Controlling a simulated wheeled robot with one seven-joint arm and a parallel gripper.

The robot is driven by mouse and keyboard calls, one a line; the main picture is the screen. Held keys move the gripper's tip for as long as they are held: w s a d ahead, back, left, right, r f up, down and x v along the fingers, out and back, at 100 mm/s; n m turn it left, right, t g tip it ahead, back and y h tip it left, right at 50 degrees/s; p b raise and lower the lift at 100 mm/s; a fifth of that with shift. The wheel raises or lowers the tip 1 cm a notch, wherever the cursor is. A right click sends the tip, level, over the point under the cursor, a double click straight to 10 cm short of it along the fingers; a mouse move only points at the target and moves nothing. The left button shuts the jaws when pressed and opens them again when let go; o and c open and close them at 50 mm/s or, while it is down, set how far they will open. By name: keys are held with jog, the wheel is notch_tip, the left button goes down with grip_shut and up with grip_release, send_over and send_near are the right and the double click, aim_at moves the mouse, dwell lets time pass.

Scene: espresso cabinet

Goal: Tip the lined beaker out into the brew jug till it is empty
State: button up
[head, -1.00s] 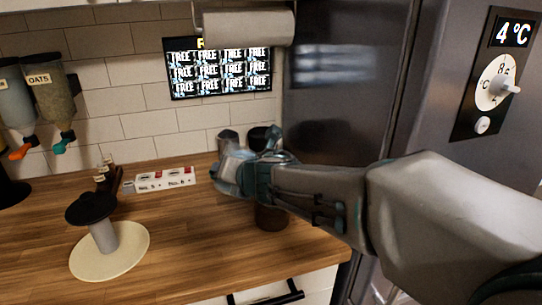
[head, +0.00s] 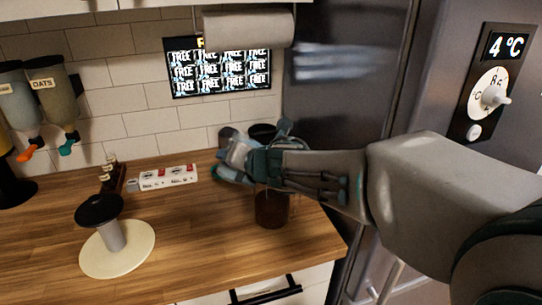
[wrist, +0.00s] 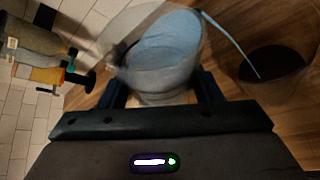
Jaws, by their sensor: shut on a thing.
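A clear beaker (wrist: 160,50) with pale blue liquid is between my gripper's fingers in the wrist view, tilted. In the head view the beaker (head: 238,152) is partly hidden by my gripper (head: 240,168), which is shut on it. A thin blue stream (wrist: 228,42) runs from the beaker's rim into the brew jug (wrist: 275,75). The jug looks dark inside and is apart from the beaker. In the head view the jug (head: 271,210) stands on the counter just below my wrist, its top hidden. Lines on the beaker are too blurred to make out.
Two dark canisters stand behind my gripper by the wall. A fridge (head: 335,100) rises at right.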

jog(key=shift+w+d+f+m+g+y+p, duration=0.15)
jog(key=shift+m+g+y+p, duration=0.15)
jog(key=shift+m+p, duration=0.25)
dwell(0.9)
jog(key=shift+f+m+g+y+p, duration=0.35)
jog(key=shift+m+y+p, duration=0.25)
jog(key=shift+m+y, duration=0.45)
dwell(1.6)
jog(key=shift+d+r+m+y+p, duration=0.1)
jog(key=shift+r+m+y+p, duration=0.4)
jog(key=shift+p, duration=0.65)
jog(key=shift+w+d+r+m+y+p, duration=0.35)
jog(key=shift+w+d+r+m+p, duration=0.1)
jog(key=shift+d+m+p, duration=0.3)
dwell(0.8)
jog(key=shift+w+d+r+m+p, duration=0.1)
jog(key=shift+r+m+p, duration=0.25)
jog(key=shift+m, duration=0.1)
dwell(0.7)
